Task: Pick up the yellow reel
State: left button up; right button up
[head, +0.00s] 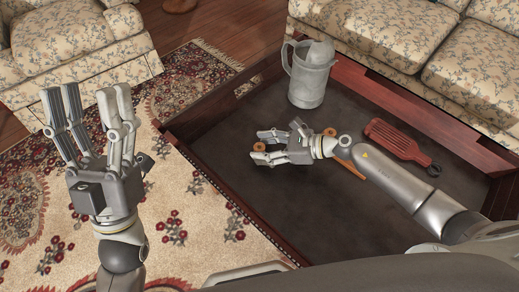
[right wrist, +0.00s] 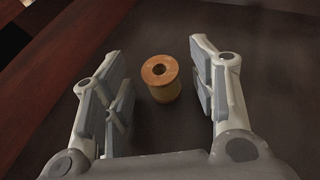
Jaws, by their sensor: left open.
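The yellow reel (right wrist: 161,80) stands upright on the dark table top, with an orange-brown round end and a hole in its middle. In the right wrist view it sits between the fingers of my open right gripper (right wrist: 157,62), nearer the left finger, with gaps on both sides. In the head view the right gripper (head: 265,146) is low over the table, and only a small part of the reel (head: 259,147) shows between its fingertips. My left gripper (head: 87,98) is open and empty, fingers up, over the rug at the left.
A grey pitcher (head: 311,75) stands at the back of the table (head: 230,127), which has a raised dark wooden rim. A red slatted board (head: 396,140) lies to the right. An orange-brown item (head: 330,131) shows partly behind my right wrist. Flowered sofas stand beyond.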

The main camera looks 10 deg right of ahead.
jog(key=c, duration=0.9)
jog(key=shift+o, duration=0.2)
jog(key=shift+r, duration=0.15)
